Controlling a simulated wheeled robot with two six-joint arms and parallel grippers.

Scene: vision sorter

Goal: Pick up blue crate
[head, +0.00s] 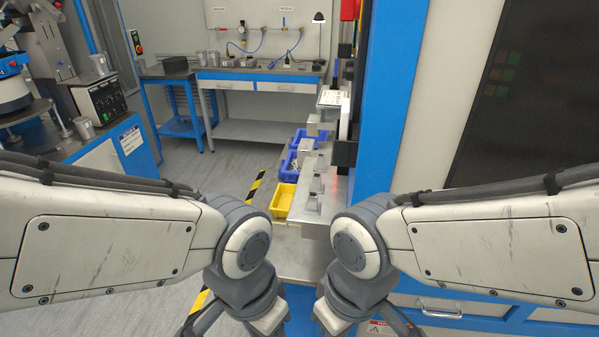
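Two blue crates stand in a row on the low surface past my arms, near the picture's middle. The nearer blue crate (287,173) has grey parts showing in it and sits just behind a yellow crate (284,200). The farther blue crate (297,140) is partly hidden by metal parts of the machine at its right. Both of my arms reach in from the sides and bend down near the bottom centre. Their grippers are below the picture's edge, so neither fingers nor any grip can be seen. The crates are well beyond the visible arm parts.
A metal ledge with blocks (327,195) runs along the crates' right side, beside a tall blue machine frame (385,100). A workbench (260,77) stands at the back. Black-and-yellow floor tape (257,186) lies left of the crates. Grey floor there is open.

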